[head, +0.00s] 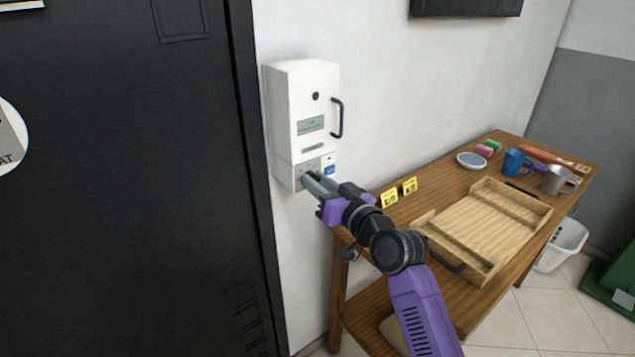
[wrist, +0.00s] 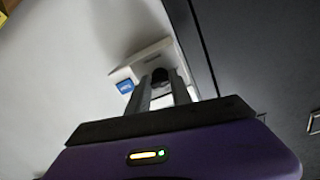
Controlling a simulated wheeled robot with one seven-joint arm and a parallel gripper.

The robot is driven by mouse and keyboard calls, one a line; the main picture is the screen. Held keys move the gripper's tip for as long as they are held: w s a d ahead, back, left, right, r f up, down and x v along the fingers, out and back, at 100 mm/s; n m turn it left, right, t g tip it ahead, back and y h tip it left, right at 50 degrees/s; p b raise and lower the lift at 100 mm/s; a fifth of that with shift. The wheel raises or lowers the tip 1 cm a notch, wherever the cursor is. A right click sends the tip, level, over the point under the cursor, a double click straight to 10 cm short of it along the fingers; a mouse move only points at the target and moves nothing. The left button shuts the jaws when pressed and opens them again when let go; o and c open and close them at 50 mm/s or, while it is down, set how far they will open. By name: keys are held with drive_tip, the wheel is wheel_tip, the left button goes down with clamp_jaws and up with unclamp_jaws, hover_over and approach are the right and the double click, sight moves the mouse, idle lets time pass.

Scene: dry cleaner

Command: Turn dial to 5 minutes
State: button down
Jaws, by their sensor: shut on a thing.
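A white wall-mounted box (head: 303,100) with a black handle on its door hangs on the wall beside the dark door. Its lower panel (head: 299,170) bears a small blue label, and my gripper (head: 311,180) reaches up to this panel from the right. In the wrist view, a dark round dial (wrist: 160,74) sits between the tips of my gripper (wrist: 160,85), which is shut on it. The blue label (wrist: 125,86) is just left of the dial there. The dial's markings cannot be read, and the fingers hide the dial in the head view.
A wooden table (head: 407,206) stands at the right with a wooden tray (head: 490,228), yellow number cards (head: 389,197), a blue mug (head: 515,161) and a grey mug (head: 556,180). A dark door (head: 120,180) is close on the left. A white bin (head: 563,245) stands on the floor.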

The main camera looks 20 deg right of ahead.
drive_tip(key=shift+a, duration=0.1)
drive_tip(key=shift+r+m+p, duration=0.1)
drive_tip(key=shift+m+p, duration=1.75)
drive_tip(key=shift+m, duration=2.25)
drive_tip(key=c, duration=1.2)
unclamp_jaws()
